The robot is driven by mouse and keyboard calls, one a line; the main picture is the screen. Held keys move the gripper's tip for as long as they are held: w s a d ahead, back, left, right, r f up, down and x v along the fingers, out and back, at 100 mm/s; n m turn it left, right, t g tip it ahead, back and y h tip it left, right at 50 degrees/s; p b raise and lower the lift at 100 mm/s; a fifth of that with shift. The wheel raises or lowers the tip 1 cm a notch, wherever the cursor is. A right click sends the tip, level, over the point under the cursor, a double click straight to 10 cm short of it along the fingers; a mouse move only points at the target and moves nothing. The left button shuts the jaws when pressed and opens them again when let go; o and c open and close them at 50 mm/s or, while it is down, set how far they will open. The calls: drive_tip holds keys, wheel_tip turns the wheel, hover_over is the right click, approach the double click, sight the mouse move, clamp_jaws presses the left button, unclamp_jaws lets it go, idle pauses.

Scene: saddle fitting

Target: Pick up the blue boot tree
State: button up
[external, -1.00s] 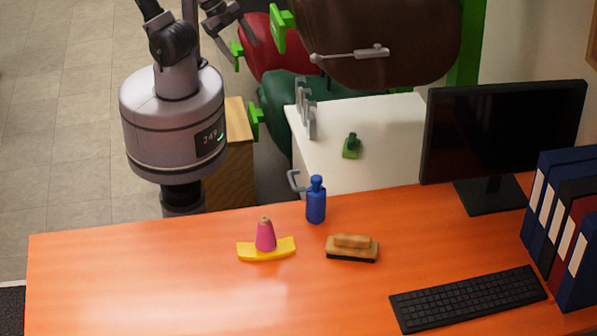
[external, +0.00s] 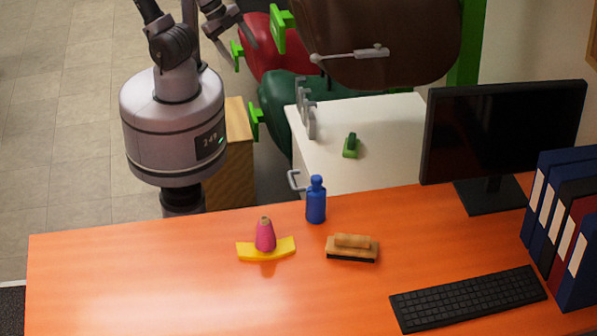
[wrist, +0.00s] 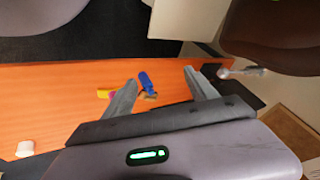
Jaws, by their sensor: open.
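The blue boot tree (external: 316,203), which looks like a small bottle with a narrow neck, stands upright on the orange desk (external: 130,270) near its far edge. In the wrist view the boot tree (wrist: 147,80) shows in the gap between the fingers, well beyond them. My gripper (wrist: 160,76) is open and empty, its two grey fingers wide apart. In the external view my arm reaches the top edge, and I cannot make out the fingers clearly there.
A pink cone on a yellow curved piece (external: 266,252) and a wooden brush (external: 352,248) stand close to the boot tree. A keyboard (external: 468,298), monitor (external: 503,130) and binders (external: 572,225) fill the right. The desk's left part is clear.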

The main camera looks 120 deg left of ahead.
drive_tip(key=shift+o, duration=0.4)
drive_tip(key=shift+o, duration=0.6)
